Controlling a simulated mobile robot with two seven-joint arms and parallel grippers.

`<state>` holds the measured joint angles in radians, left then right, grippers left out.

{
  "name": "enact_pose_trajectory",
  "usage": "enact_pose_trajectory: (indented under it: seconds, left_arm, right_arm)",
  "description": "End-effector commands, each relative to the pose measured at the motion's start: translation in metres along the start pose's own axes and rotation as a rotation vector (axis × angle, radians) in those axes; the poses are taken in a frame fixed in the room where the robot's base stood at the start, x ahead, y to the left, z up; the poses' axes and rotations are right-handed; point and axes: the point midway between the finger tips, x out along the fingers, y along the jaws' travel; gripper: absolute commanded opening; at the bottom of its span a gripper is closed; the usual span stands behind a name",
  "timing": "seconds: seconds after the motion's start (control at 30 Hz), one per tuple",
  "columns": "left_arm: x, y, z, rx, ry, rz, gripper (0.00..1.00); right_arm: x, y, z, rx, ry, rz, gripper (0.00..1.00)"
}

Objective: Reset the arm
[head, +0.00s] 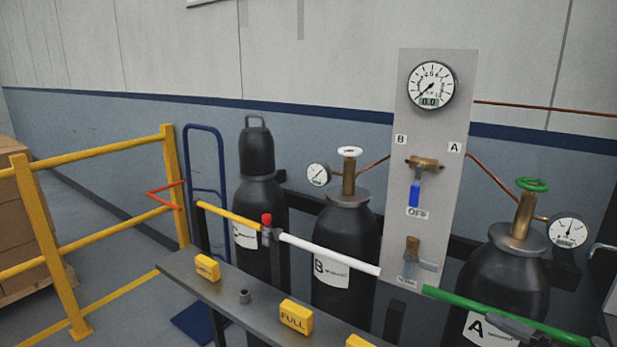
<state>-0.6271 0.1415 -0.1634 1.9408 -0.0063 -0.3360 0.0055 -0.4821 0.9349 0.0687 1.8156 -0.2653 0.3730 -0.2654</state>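Neither of my grippers shows in the head view, and I cannot make out my arms. A grey panel (400,95) carries a round gauge (432,85) reading near 0.0. Below it are a blue-handled valve (415,193) over an "OFF" label and a second brass valve (411,245) with a grey handle. Black cylinder B (345,235) has a white handwheel (349,151). Black cylinder A (500,272) has a green handwheel (532,184). A capped black cylinder (256,150) stands left of them.
Yellow, white and green bars (330,254) cross before the cylinders. A grey ledge (225,288) in front holds yellow tags, one reading "FULL" (296,317). A yellow railing (90,237) and cardboard boxes (25,235) stand left. Floor shows between railing and ledge.

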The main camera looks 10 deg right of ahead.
Motion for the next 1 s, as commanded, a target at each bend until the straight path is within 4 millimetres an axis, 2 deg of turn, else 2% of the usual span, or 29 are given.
enact_pose_trajectory:
  seconds: [0.03,0.17,0.3,0.4,0.5,0.6,0.7,1.0]
  left_arm:
    - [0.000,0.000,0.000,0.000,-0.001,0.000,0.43]
    - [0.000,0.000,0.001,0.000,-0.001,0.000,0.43]
    - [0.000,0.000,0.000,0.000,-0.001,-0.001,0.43]
    - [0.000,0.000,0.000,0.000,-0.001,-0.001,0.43]
    - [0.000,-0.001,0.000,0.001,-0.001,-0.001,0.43]
    - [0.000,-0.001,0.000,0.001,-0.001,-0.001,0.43]
    - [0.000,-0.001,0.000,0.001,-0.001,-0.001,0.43]
    - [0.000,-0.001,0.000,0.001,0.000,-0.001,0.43]
  right_arm:
    - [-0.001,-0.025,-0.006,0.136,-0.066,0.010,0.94]
    - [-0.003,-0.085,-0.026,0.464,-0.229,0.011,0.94]
    - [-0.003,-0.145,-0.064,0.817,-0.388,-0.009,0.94]
    - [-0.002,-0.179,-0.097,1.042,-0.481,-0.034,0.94]
    - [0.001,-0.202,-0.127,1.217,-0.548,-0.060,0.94]
    - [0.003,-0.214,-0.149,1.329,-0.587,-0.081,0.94]
    - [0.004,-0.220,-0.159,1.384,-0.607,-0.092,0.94]
    - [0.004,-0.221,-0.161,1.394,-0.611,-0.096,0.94]
